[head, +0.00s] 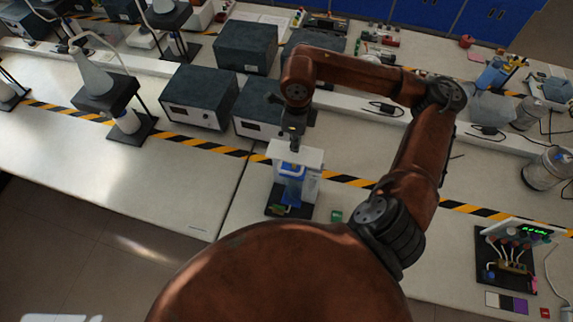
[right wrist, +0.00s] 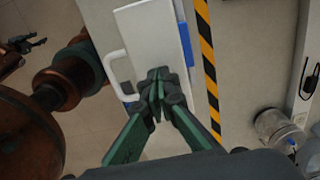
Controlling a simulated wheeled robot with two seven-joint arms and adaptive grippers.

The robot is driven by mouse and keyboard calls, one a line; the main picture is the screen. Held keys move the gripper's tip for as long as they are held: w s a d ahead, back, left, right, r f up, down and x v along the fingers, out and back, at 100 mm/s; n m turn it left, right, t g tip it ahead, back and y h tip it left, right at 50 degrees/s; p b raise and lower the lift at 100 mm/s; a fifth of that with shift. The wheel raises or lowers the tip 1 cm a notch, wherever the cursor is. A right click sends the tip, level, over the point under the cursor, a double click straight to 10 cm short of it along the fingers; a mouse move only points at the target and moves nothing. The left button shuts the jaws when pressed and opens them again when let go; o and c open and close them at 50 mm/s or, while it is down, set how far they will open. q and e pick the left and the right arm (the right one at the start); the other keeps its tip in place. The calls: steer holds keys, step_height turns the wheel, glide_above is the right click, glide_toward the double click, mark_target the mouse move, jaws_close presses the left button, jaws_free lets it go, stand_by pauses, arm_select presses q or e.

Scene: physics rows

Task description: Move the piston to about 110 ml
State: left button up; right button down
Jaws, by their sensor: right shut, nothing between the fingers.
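The piston apparatus (head: 310,187) stands upright on the bench, with a black base, a clear blue-tinted cylinder and a flat white plate (head: 312,156) on top. The plate also shows in the right wrist view (right wrist: 155,35). My right gripper (head: 294,150) points down over the plate. Its fingertips (right wrist: 157,77) are together and empty, over the near part of the plate; I cannot tell whether they touch it. The volume scale is too small to read, and the piston inside is not clear. My left gripper (right wrist: 24,43) seems to show small at the right wrist view's left edge.
Dark-topped boxes (head: 199,97) stand behind the apparatus. The bench left of the apparatus is clear.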

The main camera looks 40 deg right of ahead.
steer(key=shift+f, duration=0.25)
stand_by(0.3)
steer(key=shift+f+b, duration=0.35)
steer(key=shift+b, duration=0.2)
steer(key=shift+f, duration=0.15)
steer(key=shift+f+b, duration=0.35)
steer(key=shift+b, duration=0.1)
steer(key=shift+f+b, duration=2.25)
steer(key=shift+f, duration=0.15)
steer(key=shift+r, duration=0.15)
steer(key=shift+r+p, duration=1.7)
steer(key=shift+r, duration=1.8)
